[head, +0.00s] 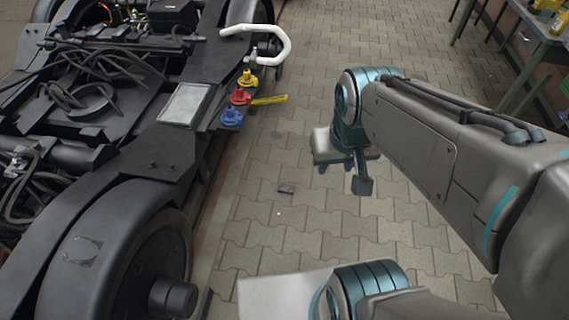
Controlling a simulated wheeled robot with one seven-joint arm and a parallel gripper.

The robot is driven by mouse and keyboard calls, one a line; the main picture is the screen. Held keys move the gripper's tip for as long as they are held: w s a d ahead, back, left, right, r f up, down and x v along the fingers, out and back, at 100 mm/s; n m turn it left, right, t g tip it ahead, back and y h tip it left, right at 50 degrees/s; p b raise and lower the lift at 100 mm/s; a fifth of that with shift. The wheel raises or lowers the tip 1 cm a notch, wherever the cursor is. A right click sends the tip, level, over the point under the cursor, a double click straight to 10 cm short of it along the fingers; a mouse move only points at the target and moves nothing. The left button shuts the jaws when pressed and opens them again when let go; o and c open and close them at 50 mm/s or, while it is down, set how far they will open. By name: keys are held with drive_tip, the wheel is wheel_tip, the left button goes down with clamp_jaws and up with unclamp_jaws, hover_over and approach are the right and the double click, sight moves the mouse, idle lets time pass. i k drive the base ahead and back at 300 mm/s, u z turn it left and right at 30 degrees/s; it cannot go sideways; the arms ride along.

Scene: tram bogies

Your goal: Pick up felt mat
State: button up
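A flat light-grey rectangular sheet (185,104) lies on the dark bogie frame and may be the felt mat; I cannot tell its material.
The bogie (155,150) with its wheels and cables fills the left. Yellow (247,79), red (240,97) and blue (232,117) valve-like parts and a white curved pipe (285,40) stick out from its side. A table (537,22) with bottles stands at the top right. The paving between is mostly clear.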

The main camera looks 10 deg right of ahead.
sight(286, 187)
drive_tip(key=u, duration=0.3)
drive_tip(key=i, duration=0.9)
drive_tip(key=z, duration=1.85)
drive_tip(key=i, duration=1.75)
drive_tip(key=u, duration=3.35)
